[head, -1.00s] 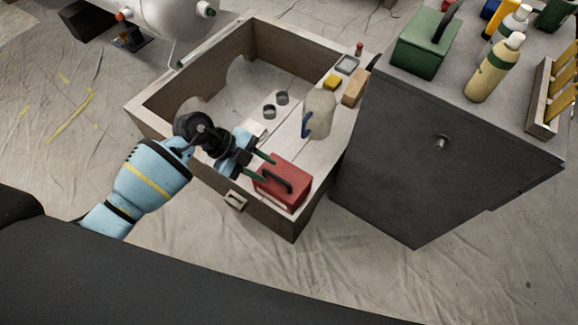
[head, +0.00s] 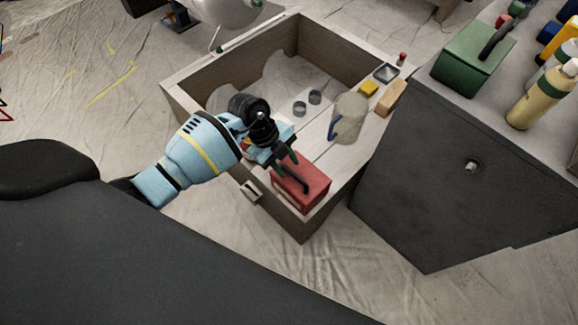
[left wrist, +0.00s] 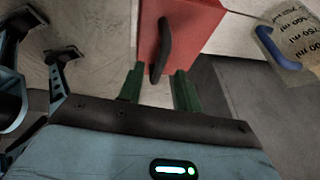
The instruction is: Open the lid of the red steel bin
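The red steel bin (head: 302,186) is a small red box with a black handle (head: 295,179) on top. My right gripper is not in view.
A clear jug with a blue handle (head: 349,115) stands beside the bin. Two small grey cups (head: 307,102), a yellow block (head: 368,89) and a tan block (head: 390,97) are further back. A dark cabinet (head: 440,190) stands close on the right, with a green box (head: 470,60) on it.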

